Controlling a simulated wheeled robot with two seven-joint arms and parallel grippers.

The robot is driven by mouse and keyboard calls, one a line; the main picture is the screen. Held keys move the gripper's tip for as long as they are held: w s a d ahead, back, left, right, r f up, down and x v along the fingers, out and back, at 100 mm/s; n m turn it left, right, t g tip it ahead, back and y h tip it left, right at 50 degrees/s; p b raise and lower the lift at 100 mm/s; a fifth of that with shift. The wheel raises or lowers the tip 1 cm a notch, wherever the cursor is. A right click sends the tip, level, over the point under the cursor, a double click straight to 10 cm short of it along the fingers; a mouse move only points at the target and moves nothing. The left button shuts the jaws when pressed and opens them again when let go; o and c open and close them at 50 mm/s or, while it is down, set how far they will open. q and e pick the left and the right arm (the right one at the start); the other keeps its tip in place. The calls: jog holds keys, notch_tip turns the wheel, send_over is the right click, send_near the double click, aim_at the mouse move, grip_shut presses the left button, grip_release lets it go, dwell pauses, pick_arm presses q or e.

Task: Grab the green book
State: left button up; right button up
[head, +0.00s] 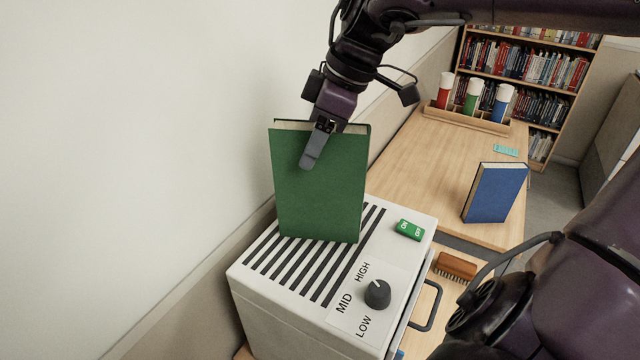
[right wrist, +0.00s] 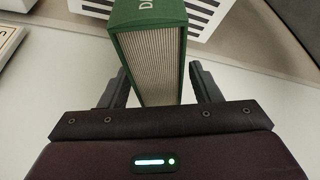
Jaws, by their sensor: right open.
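The green book (head: 318,195) stands upright on the slotted top of a white appliance (head: 262,295). My right gripper (head: 321,140) is at the book's top edge, with one finger in front of the cover and the other hidden behind the book in the head view. In the right wrist view, the green book (right wrist: 150,60) shows its page edges between the two open fingers of the right gripper (right wrist: 163,88). Small gaps show beside the book, so the jaws are around it but not closed on it. My left gripper is not in view.
A wooden desk (head: 420,165) holds a blue book (head: 495,193) and a rack of coloured containers (head: 474,97). A brush (head: 456,265) lies near the appliance. The wall (head: 130,150) is close on the left.

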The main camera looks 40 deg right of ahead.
jog(key=shift+s, duration=0.1)
jog(key=shift+f, duration=0.25)
dwell(0.4)
grip_shut()
jog(key=shift+r, duration=0.1)
dwell(1.2)
